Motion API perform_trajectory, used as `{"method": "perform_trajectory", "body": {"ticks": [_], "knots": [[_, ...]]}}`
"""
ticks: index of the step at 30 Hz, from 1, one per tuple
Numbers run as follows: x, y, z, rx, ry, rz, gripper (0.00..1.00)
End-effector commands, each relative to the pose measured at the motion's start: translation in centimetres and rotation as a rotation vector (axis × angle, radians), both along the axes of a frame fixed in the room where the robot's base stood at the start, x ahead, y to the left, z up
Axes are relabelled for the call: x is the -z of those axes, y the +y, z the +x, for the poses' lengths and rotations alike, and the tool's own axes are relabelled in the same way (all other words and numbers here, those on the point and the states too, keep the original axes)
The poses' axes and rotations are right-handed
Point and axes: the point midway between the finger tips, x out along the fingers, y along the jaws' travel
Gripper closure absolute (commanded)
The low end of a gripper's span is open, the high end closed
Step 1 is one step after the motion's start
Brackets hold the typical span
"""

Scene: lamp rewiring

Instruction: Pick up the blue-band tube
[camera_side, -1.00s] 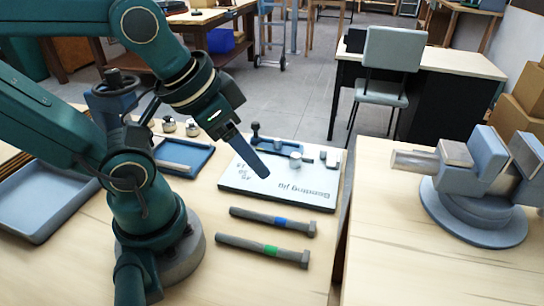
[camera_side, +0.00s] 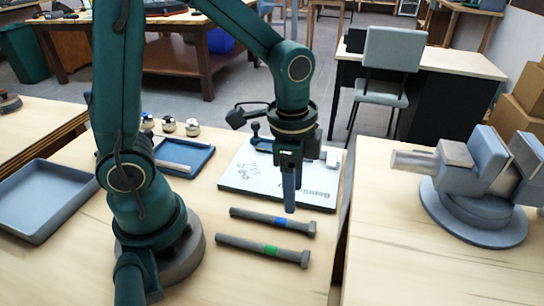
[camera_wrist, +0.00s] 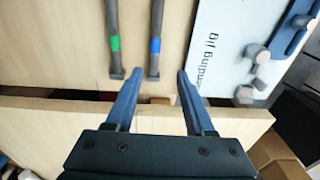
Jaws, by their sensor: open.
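The blue-band tube (camera_side: 273,220) is a dark grey tube with a blue band and a wider end at the right, lying flat on the wooden bench in the side view. In the wrist view the blue-band tube (camera_wrist: 155,40) runs up from between the fingertips, its wider end nearest me. My gripper (camera_side: 289,210) points down just above and behind the tube near its blue band; I cannot tell the exact gap. The green-band tube (camera_side: 262,250) lies parallel, in front of the blue-band tube.
A white bending jig board (camera_side: 235,180) lies behind the tubes. Blue trays (camera_side: 42,205) stand at the left. A vise (camera_side: 475,205) is on a separate bench at the right, past a gap. The bench edge (camera_wrist: 60,103) is near the tubes' wider ends. Bench in front of the tubes is clear.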

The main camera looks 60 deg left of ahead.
Motion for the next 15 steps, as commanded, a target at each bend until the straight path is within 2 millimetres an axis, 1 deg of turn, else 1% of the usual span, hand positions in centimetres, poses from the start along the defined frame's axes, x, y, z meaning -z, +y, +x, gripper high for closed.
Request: {"method": "perform_trajectory", "body": {"ticks": [1, 5, 8, 15], "knots": [[0.7, -0.1, -0.2, 0.003, 0.028, 0.002, 0.46], [1.7, -0.1, -0.6, 0.006, 0.064, 0.005, 0.46], [2.5, -0.2, -0.7, 0.007, 0.072, 0.006, 0.46], [5.3, -0.1, -0.7, 0.006, 0.071, 0.006, 0.46]]}}
